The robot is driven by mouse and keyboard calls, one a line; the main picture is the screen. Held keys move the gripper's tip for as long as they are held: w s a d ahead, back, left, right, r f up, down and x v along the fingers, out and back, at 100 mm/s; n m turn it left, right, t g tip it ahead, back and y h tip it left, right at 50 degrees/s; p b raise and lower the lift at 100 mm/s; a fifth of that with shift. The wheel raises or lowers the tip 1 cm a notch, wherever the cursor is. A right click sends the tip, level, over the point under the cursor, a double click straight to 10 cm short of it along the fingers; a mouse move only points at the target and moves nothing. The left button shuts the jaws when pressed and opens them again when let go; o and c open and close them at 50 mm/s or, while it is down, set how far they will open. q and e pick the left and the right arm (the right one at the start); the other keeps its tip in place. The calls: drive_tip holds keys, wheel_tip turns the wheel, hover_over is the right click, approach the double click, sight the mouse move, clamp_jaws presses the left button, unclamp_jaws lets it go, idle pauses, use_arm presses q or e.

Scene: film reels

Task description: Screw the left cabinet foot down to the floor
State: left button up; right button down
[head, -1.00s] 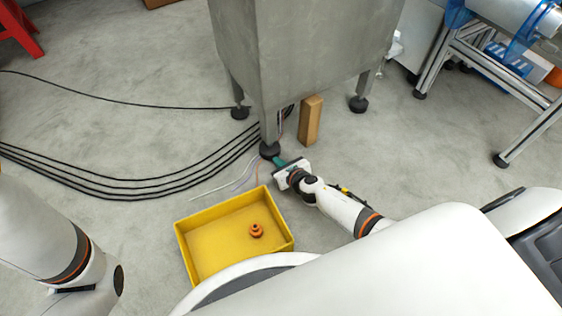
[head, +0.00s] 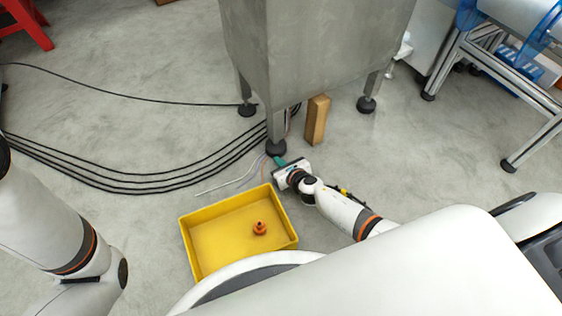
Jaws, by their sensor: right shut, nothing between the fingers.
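The grey metal cabinet (head: 318,50) stands on legs with round black feet. The near foot (head: 276,147), under its front left leg, rests at the floor. Another foot (head: 247,109) stands behind it to the left, and one (head: 367,104) is at the right. My right gripper (head: 280,161) is low over the floor, its green fingertips shut and empty, just in front of the near foot. I cannot tell whether they touch it. My left arm comes in at the left edge; its gripper is out of view.
A yellow tray (head: 188,240) with an orange knob-like part (head: 260,228) lies in front. A wooden block (head: 317,120) stands right of the near foot. Black cables (head: 130,186) and thin wires (head: 235,182) run over the floor at the left. A metal frame (head: 535,138) stands at the right.

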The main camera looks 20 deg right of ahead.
drive_tip(key=shift+w+r, duration=0.1)
drive_tip(key=shift+w, duration=0.05)
drive_tip(key=shift+w+a, duration=0.3)
drive_tip(key=shift+a, duration=0.1)
drive_tip(key=shift+s+a, duration=0.25)
drive_tip(key=shift+s, duration=0.6)
drive_tip(key=shift+s+a, duration=0.25)
drive_tip(key=shift+s, duration=0.55)
drive_tip(key=shift+d, duration=0.1)
drive_tip(key=shift+w+d+r, duration=0.1)
drive_tip(key=shift+w+d, duration=0.2)
drive_tip(key=shift+d, duration=0.7)
drive_tip(key=shift+w+d+r, duration=0.15)
drive_tip(key=shift+w+d, duration=0.15)
drive_tip(key=shift+d, duration=0.75)
drive_tip(key=shift+w+d+r, duration=0.1)
drive_tip(key=shift+w+d, duration=0.2)
drive_tip(key=shift+d, duration=0.7)
drive_tip(key=shift+w+a, duration=0.1)
